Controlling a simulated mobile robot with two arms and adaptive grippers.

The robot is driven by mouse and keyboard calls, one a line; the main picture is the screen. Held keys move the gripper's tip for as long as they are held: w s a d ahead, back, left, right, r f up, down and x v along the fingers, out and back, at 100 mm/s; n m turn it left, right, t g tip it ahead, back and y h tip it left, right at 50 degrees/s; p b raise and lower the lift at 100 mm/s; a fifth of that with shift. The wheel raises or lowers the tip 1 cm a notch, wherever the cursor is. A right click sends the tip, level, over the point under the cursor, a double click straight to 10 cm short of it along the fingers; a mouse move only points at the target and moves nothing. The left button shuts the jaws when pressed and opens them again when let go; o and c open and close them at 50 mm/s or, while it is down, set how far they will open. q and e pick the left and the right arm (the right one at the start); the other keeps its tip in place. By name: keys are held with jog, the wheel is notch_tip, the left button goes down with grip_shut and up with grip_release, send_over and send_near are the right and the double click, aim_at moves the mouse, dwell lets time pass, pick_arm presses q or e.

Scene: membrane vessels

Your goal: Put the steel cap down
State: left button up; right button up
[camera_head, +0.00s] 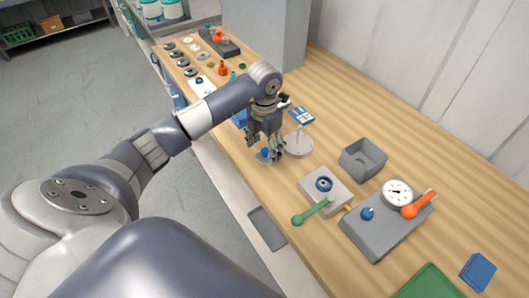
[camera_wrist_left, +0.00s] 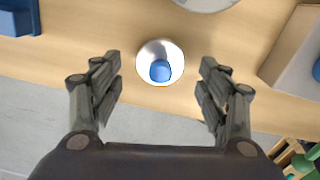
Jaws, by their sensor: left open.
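The steel cap, a round silvery disc with a blue knob (camera_wrist_left: 160,70), shows in the left wrist view near the front edge of the wooden bench. In the head view the cap (camera_head: 264,155) is partly hidden below my left gripper (camera_head: 267,151). The cap appears to rest flat on the bench top. My left gripper is open, and in the left wrist view its fingers (camera_wrist_left: 161,78) stand to the left and right of the cap with clear gaps. My right gripper is in neither view.
A pale round stand with an upright post (camera_head: 298,144) is close beside the cap. A grey block with a green handle (camera_head: 325,190), a grey open box (camera_head: 362,159) and a gauge unit (camera_head: 385,222) stand to the right. Several rings and small parts (camera_head: 183,62) lie at the far left.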

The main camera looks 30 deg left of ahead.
aim_at(264, 150)
pick_arm(q)
notch_tip(264, 150, up, 10)
jog(key=b, duration=0.2)
jog(key=shift+f, duration=0.25)
jog(key=shift+s+f, duration=0.1)
